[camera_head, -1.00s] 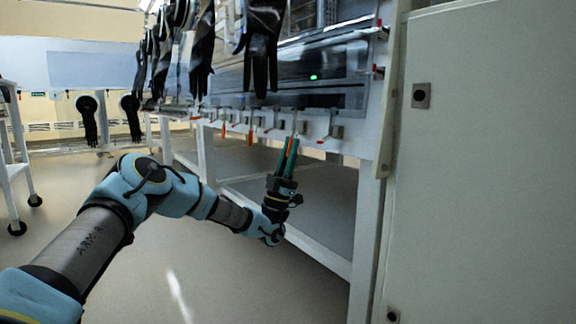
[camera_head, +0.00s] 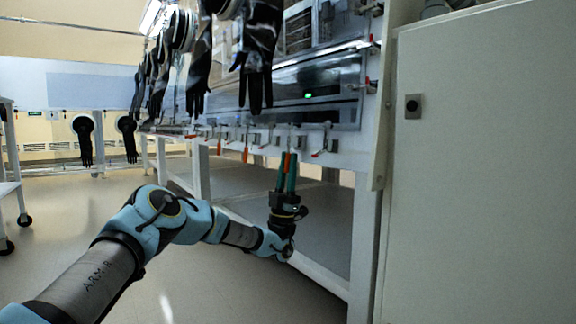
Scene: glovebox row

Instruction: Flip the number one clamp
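A row of small metal clamps with hanging red and orange handles runs along the lower front edge of the glovebox. The rightmost clamp (camera_head: 325,140) has a red-tipped handle. No number can be read on any clamp, so I cannot tell which is number one. My gripper (camera_head: 287,158) points upward, its teal fingertips just below the rail, left of the rightmost clamp. An orange strip shows at the fingers; it may be a clamp handle in front of, between or behind them. The fingers look close together, and their gap and any contact are too small to judge.
Black gloves (camera_head: 257,60) hang from the glovebox front above the clamps. A white frame leg (camera_head: 364,240) and a large pale cabinet (camera_head: 485,170) stand at the right. A lower shelf lies behind my gripper. The floor (camera_head: 215,285) is open, with a white cart at the left edge.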

